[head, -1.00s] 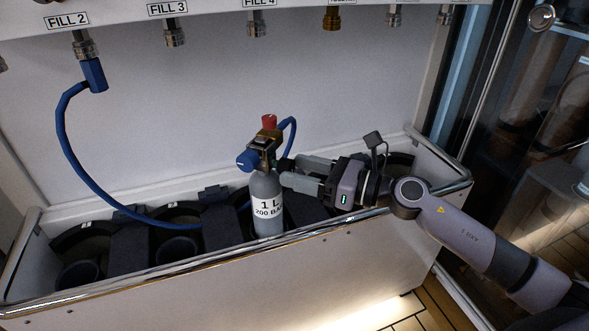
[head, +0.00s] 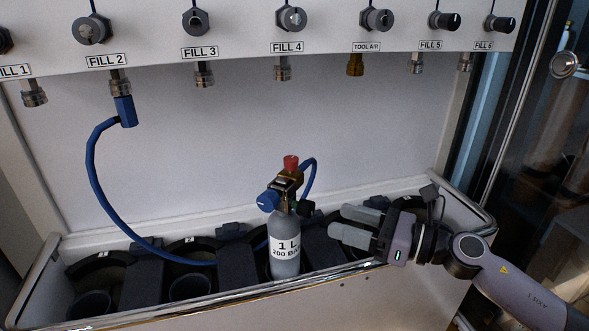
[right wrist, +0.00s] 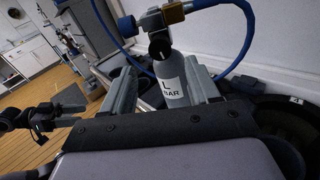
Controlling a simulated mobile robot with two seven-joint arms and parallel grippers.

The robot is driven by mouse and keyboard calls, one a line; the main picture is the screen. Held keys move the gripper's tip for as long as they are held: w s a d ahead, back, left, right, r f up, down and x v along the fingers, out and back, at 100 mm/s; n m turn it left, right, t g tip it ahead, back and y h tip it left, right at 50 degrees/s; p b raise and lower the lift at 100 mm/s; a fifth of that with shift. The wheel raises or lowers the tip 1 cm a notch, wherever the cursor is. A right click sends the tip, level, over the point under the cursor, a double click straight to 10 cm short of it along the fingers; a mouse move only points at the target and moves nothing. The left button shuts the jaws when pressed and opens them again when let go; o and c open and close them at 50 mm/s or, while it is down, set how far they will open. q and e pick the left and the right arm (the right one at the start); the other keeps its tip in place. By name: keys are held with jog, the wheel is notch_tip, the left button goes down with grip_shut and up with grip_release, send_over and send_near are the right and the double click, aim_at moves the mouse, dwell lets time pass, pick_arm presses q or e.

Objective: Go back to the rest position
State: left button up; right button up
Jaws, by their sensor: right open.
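My right gripper (head: 354,227) is open and empty, just right of the gas cylinder (head: 285,245) and apart from it. The grey cylinder, labelled 1 L 200 BAR, stands upright in the trough. It carries a valve with a blue knob (head: 268,201) and a red top (head: 291,162). In the right wrist view, the cylinder (right wrist: 170,82) shows beyond and between my open fingers (right wrist: 164,92). A blue hose (head: 95,180) runs from the FILL 2 fitting (head: 125,110) down behind the cylinder to its valve.
The trough (head: 200,306) has a metal front rail and several dark round holders (head: 90,303). The fill panel (head: 230,38) above has several knobs and hanging fittings. A glass door (head: 545,150) stands at right. The space before the panel's back wall is mostly clear.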

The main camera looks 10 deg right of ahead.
jog(key=s+a+f+n+h, duration=0.4)
jog(key=s+f+n, duration=0.4)
jog(key=n, duration=0.7)
jog(key=s+a+f+n+h, duration=0.45)
jog(key=s+f+n, duration=0.35)
jog(key=n, duration=0.7)
pick_arm(q)
jog(key=s+a+r+y+p, duration=0.1)
jog(key=s+a+r+p, duration=0.1)
jog(key=r+p, duration=0.5)
jog(key=s+a+r+g+y+p, duration=0.1)
jog(key=a+r+p, duration=0.4)
jog(key=p, duration=1.5)
notch_tip(320, 180, up, 2)
jog(key=shift+s+a+r+n+y, duration=0.2)
jog(key=shift+s+n+y, duration=0.2)
jog(key=shift+s, duration=0.05)
pick_arm(e)
jog(key=s+d+r+h, duration=0.1)
jog(key=d+r, duration=0.2)
jog(key=r, duration=0.4)
jog(key=s+d+r+g+h, duration=0.1)
jog(key=s+d+r, duration=0.1)
jog(key=d+r, duration=0.2)
notch_tip(320, 180, up, 4)
jog(key=shift+s+d+f+h, duration=0.25)
jog(key=shift+h, duration=0.1)
